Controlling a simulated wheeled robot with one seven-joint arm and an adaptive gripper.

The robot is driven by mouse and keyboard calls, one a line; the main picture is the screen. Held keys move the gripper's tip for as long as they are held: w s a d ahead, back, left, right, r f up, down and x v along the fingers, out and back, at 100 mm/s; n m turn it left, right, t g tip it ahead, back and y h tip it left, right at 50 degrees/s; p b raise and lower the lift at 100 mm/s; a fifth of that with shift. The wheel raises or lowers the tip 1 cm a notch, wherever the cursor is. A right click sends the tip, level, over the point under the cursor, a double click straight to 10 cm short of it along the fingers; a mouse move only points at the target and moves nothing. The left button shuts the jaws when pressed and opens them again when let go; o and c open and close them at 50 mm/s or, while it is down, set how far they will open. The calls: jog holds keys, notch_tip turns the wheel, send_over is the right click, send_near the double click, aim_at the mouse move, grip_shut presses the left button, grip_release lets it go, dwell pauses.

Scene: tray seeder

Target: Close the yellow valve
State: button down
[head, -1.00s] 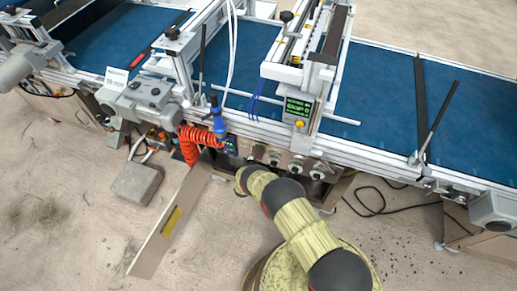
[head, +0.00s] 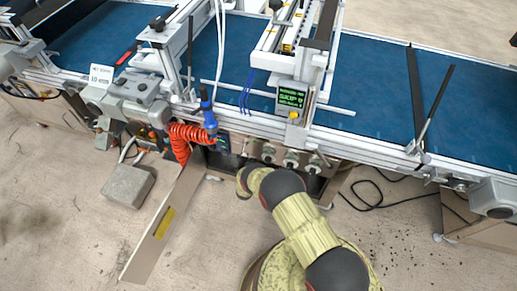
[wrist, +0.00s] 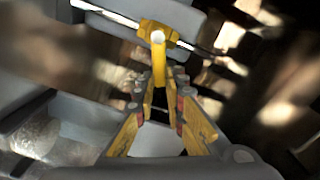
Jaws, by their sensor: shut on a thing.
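The yellow valve (wrist: 158,38) shows in the wrist view at the top middle, on a pale pipe or rod. Its yellow lever points down the picture toward my gripper (wrist: 160,88). My gripper's fingers, yellow with red parts, stand on both sides of the lever's lower end and are shut on it. In the head view my arm reaches to the machine's front edge. There my gripper and the valve are hidden under the machine.
The machine with its blue conveyor belt (head: 385,85) fills the back. A red coiled hose (head: 180,140) with a blue-handled tool (head: 209,120) hangs left of my arm. An open panel (head: 150,245), a grey block (head: 128,186) and a black cable (head: 375,195) are on or near the floor.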

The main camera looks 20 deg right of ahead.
jog(key=shift+s+d+f+m, duration=0.1)
jog(key=shift+f+m, duration=0.5)
jog(key=shift+m, duration=0.6)
jog(key=shift+s+d+f+m, duration=0.1)
jog(key=shift+f+m, duration=0.45)
jog(key=shift+m, duration=0.65)
jog(key=c, duration=1.8)
grip_release()
jog(key=shift+c, duration=0.2)
jog(key=shift+a, duration=0.1)
jog(key=v, duration=1.2)
